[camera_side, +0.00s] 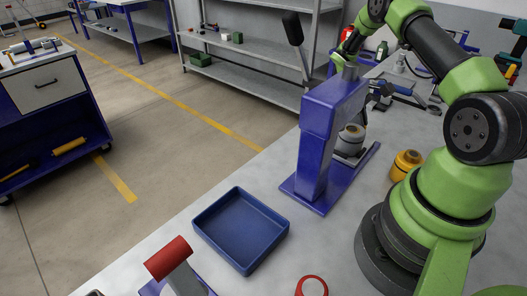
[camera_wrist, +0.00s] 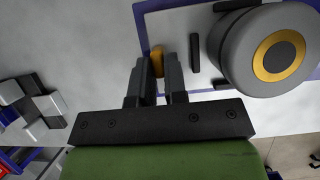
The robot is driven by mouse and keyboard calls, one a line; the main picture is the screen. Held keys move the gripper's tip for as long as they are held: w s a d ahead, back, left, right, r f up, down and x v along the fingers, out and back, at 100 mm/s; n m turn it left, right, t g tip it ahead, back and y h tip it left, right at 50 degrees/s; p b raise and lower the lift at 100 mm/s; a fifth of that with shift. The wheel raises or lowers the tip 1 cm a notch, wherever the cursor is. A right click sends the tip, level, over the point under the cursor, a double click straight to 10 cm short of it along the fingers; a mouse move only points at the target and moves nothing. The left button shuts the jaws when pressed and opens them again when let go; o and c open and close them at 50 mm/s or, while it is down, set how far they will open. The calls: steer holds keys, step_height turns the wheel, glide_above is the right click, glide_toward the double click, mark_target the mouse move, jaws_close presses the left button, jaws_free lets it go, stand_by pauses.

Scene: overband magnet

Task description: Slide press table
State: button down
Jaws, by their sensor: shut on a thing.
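The blue press (camera_side: 322,135) stands on the bench in the side view, with a black-ended lever (camera_side: 293,30) rising from its top. A grey cylindrical part (camera_side: 351,138) sits low behind the press column. In the wrist view, a round grey part with a yellow ring (camera_wrist: 268,55) is at the upper right, over a pale plate with a blue border (camera_wrist: 142,28). My gripper (camera_wrist: 159,68) is shut on a small yellow-orange knob (camera_wrist: 157,58) at the left of that plate.
An empty blue tray (camera_side: 240,230) lies in front of the press. A red-handled tool (camera_side: 168,258) and a red ring (camera_side: 312,286) are near the front edge. A yellow-orange part (camera_side: 405,165) stands between the press and my base. Grey blocks (camera_wrist: 45,108) show at left in the wrist view.

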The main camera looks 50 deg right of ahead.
steer(key=shift+d, duration=1.55)
steer(key=c, duration=1.1)
jaws_free()
steer(key=shift+r, duration=0.1)
